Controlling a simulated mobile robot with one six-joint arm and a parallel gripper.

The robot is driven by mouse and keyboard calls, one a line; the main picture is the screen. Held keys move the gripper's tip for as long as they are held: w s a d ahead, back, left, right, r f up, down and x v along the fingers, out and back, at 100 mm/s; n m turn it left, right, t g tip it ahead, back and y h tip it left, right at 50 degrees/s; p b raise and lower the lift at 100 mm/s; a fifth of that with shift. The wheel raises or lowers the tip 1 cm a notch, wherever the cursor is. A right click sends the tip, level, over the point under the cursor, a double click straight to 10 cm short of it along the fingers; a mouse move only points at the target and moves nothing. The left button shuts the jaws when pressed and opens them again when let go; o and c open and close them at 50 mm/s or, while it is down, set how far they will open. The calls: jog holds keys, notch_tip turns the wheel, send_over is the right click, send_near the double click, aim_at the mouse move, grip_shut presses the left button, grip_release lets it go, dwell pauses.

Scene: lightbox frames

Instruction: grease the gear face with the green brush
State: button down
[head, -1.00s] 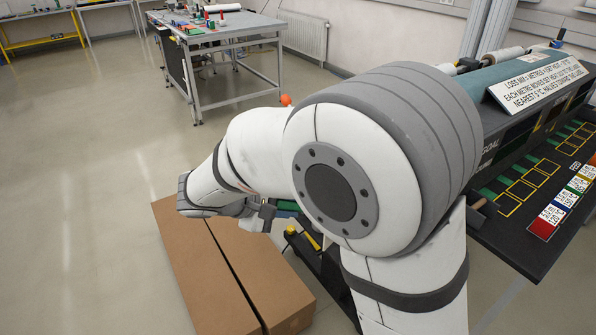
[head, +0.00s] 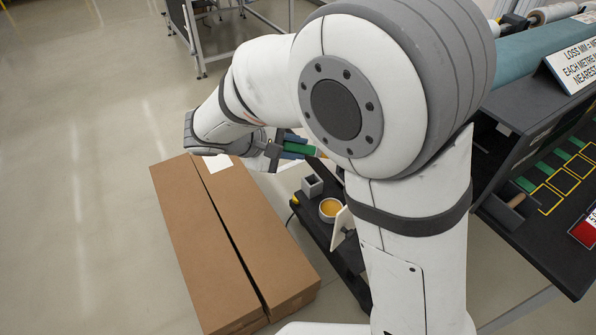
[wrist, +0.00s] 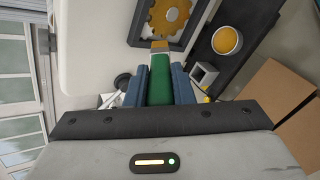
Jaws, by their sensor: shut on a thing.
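My gripper (wrist: 160,86) is shut on the green brush (wrist: 160,78), its blue fingers on both sides of the handle. The brush's yellowish tip points up in the wrist view, toward the gear. The gear (wrist: 171,14) is a yellow-orange toothed disc in a dark square frame, cut off by the top edge. The tip appears at the frame's lower edge, below the gear; I cannot tell whether it touches. In the head view, my gripper (head: 275,151) and the brush (head: 302,150) are beside my arm. I do not make out the gear there.
A cup of yellow grease (head: 330,208) and a grey square holder (head: 312,185) stand on a dark stand; both show in the wrist view, cup (wrist: 227,40) and holder (wrist: 203,74). A cardboard box (head: 215,230) lies left of the stand. A dark bench (head: 545,235) is at right.

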notch_tip(320, 180, down, 8)
jog(key=b, duration=0.8)
jog(key=w+d, duration=0.3)
jog(key=d, duration=0.2)
jog(key=shift+w+f+p, duration=0.15)
jog(key=shift+w+p, duration=0.15)
jog(key=shift+w, duration=0.05)
jog(key=shift+w+d, duration=0.25)
jog(key=shift+d, duration=0.15)
